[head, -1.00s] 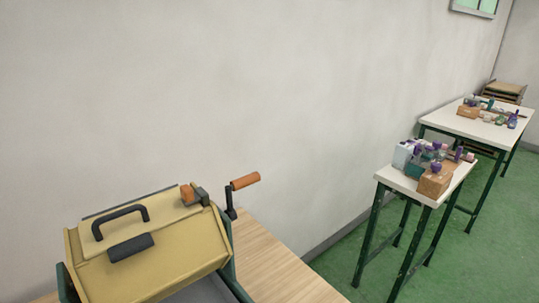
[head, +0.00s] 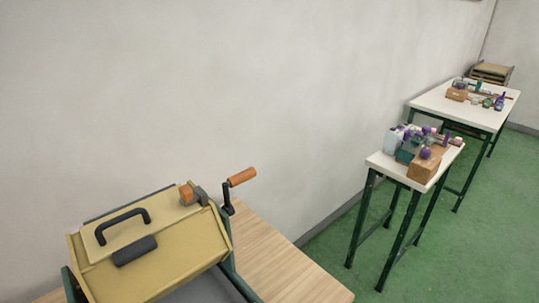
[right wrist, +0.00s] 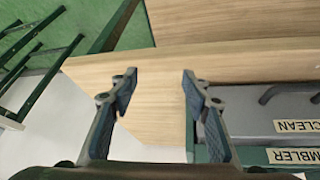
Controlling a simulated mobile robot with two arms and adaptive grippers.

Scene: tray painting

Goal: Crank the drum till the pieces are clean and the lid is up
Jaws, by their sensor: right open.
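The tumbler drum (head: 170,262) is a tan-yellow box-like body in a green frame, at the lower left of the head view. Its top panel has a dark handle (head: 121,221) and an orange-tipped latch (head: 187,194). The crank (head: 239,177), with an orange grip on a dark arm, stands at its right side, with no gripper on it. No pieces are visible. My right gripper (right wrist: 159,86), in the right wrist view, is open and empty above the wood, beside a grey panel (right wrist: 245,112) labelled CLEAN. My left gripper is not in view.
The wooden worktop (head: 285,276) is clear right of the drum. A small white table (head: 378,160) with bottles and a brown box (head: 424,168) stands further right. Another white table (head: 437,103) is behind it. Green floor lies open around them; a pale wall runs behind.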

